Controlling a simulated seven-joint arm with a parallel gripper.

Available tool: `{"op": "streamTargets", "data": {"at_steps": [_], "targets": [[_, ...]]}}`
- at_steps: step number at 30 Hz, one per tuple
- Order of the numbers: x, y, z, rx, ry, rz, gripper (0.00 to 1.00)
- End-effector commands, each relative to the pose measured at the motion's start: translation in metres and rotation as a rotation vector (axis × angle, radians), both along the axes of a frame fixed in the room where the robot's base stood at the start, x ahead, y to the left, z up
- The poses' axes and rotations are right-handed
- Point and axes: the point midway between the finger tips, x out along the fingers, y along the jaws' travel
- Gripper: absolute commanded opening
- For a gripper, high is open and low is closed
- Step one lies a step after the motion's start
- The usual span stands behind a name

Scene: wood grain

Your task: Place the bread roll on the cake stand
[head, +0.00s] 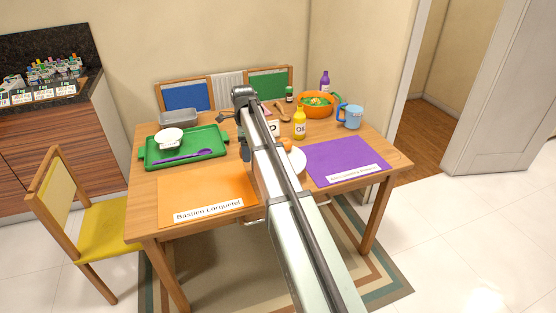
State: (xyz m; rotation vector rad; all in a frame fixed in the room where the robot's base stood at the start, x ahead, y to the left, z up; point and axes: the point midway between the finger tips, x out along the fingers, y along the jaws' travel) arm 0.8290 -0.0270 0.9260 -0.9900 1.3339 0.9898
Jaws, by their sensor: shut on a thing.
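A white footed dish (168,135), which looks like the cake stand, stands on the green tray (212,134) at the left of the table. My gripper (246,153) is at the table's middle, to the right of the tray, mostly hidden behind my own arm. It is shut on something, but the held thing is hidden. A small orange-brown rounded thing (287,144) shows just right of my arm. I cannot tell whether it is the bread roll.
A purple spoon (183,158) lies on the tray. A grey metal pan (180,118) is behind it. An oil bottle (299,124), orange bowl (317,103) and blue mug (351,117) stand at right. Orange (190,190) and purple (345,160) mats are bare apart from name cards. A white plate (298,161) is partly hidden.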

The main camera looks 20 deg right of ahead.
Motion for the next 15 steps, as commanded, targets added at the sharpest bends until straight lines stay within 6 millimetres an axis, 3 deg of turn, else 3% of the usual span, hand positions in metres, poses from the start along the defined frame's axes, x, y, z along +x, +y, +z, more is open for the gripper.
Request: {"op": "streamTargets", "data": {"at_steps": [3,9,15], "targets": [[-0.001,-0.034,0.008,0.000,0.000,-0.043,0.56],[-0.006,-0.077,0.020,0.000,-0.001,-0.082,0.56],[-0.014,-0.115,0.032,0.000,0.000,0.022,0.56]]}}
